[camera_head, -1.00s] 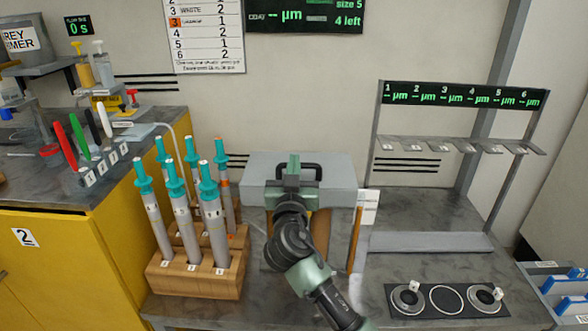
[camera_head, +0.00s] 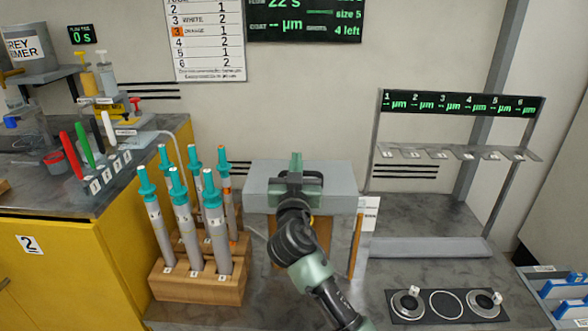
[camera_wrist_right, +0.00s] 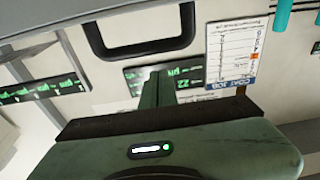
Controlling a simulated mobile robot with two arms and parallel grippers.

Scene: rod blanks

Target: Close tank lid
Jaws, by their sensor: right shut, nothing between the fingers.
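The tank's grey lid (camera_head: 338,185) is a wide flat slab at the middle of the bench in the head view. Its exact tilt is hard to tell. My right gripper (camera_head: 296,163) is in front of it, shut and empty, covering much of its middle. In the right wrist view the lid's black handle (camera_wrist_right: 145,45) shows beyond my shut fingers (camera_wrist_right: 157,88), apart from them in the picture; contact with the lid cannot be told. The tank body below is mostly hidden by my right arm. My left gripper is not in view.
A wooden rack (camera_head: 200,285) of teal-capped rods stands close left of the tank. A white label (camera_head: 368,214) and an upright brown strip (camera_head: 355,245) are just right of it. A gauge stand (camera_head: 455,152) and ring pad (camera_head: 447,305) are farther right.

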